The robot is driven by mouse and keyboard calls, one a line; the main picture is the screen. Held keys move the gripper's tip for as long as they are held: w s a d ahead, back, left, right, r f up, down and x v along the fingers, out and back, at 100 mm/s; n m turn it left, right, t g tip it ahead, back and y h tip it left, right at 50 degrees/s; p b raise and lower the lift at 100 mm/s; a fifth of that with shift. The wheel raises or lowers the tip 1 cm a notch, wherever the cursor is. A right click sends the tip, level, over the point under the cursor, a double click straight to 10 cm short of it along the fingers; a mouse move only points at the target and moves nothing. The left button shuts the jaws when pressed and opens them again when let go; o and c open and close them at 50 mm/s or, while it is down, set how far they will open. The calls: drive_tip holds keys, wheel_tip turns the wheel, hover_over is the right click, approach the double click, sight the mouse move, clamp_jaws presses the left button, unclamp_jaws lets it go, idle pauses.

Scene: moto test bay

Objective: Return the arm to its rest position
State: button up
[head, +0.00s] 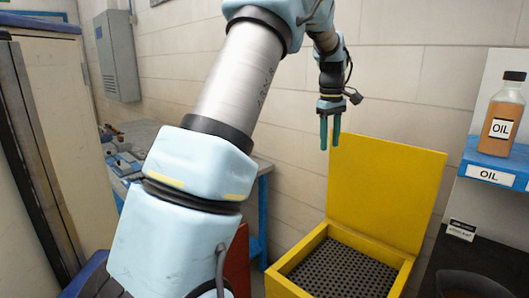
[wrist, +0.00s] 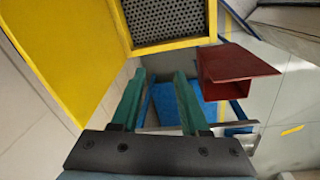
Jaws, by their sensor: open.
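My gripper (head: 329,132) hangs pointing down in front of the wall, above and a little left of an open yellow box. Its two green fingers are apart, with nothing between them. In the wrist view the open fingers (wrist: 157,105) also show empty, with the yellow box beyond them at the top. My arm is raised and bent, crossing the middle of the head view.
The yellow box (head: 392,258) has its lid (head: 388,190) up and a perforated dark floor. An oil bottle (head: 501,115) stands on a blue shelf (head: 494,166) at right. A cluttered bench (head: 137,140) is at left. A dark red bin (wrist: 236,75) shows in the wrist view.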

drive_tip(key=s+a+f+m+b, duration=0.1)
drive_tip(key=s+a+f+m, duration=0.15)
drive_tip(key=s+a, duration=0.45)
drive_tip(key=s+a+f+m, duration=0.15)
drive_tip(key=a+f, duration=0.25)
drive_tip(key=a, duration=0.6)
drive_tip(key=s+a+f+m, duration=0.1)
drive_tip(key=s+a+f, duration=0.2)
drive_tip(key=s, duration=0.4)
drive_tip(key=s+a+f+m, duration=0.2)
drive_tip(key=s+a+f, duration=0.1)
drive_tip(key=s+a, duration=0.3)
drive_tip(key=shift+s+t+y+b, duration=0.3)
drive_tip(key=shift+s, duration=0.55)
